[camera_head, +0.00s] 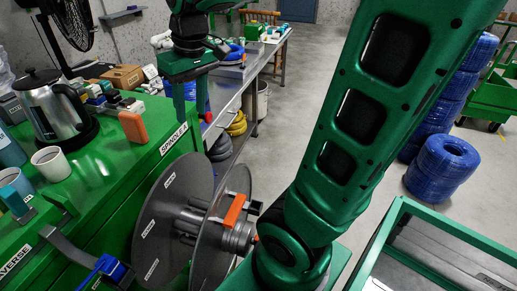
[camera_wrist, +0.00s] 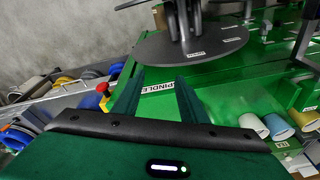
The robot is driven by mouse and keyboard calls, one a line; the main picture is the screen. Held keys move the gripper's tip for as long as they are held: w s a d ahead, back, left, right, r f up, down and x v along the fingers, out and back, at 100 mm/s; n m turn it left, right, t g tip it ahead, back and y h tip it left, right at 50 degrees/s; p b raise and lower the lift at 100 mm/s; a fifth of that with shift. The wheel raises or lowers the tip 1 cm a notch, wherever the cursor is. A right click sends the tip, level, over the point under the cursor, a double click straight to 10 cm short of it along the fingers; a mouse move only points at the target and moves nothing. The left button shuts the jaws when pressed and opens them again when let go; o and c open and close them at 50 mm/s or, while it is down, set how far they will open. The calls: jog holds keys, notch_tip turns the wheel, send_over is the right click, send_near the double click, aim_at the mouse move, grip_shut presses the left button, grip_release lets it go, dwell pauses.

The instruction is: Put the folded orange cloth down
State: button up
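An orange, rounded flat piece (camera_head: 133,126) leans or stands at the edge of the green cabinet top in the head view; it may be the folded orange cloth, but I cannot tell for sure. My gripper (camera_head: 192,112) is beyond it to the right, pointing down beside the cabinet's far end. In the wrist view my gripper (camera_wrist: 160,78) has its two green fingers spread, with nothing between them; the cabinet's "SPINDLE" label shows through the gap. No orange cloth shows between the fingers.
The green cabinet top (camera_head: 95,187) holds a steel kettle (camera_head: 57,112), a white mug (camera_head: 51,163) and small parts. A grey cable reel (camera_head: 172,215) with an orange latch (camera_head: 235,211) stands at its front. Blue cable coils (camera_head: 441,168) lie on the floor at right.

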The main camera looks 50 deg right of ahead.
jog(key=s+d+f+m, duration=0.2)
jog(key=s+f, duration=0.1)
jog(key=s, duration=0.3)
jog(key=s+d+f+m+g, duration=0.1)
jog(key=s+d+f+m, duration=0.1)
jog(key=s, duration=0.5)
jog(key=s+d+f+m+g, duration=0.1)
jog(key=s+d+f+m, duration=0.1)
jog(key=s, duration=0.4)
jog(key=shift+s+d+f+m, duration=0.3)
jog(key=shift+s+d+f, duration=0.1)
jog(key=shift+f, duration=0.4)
jog(key=shift+w+f, duration=0.25)
jog(key=shift+w, duration=0.45)
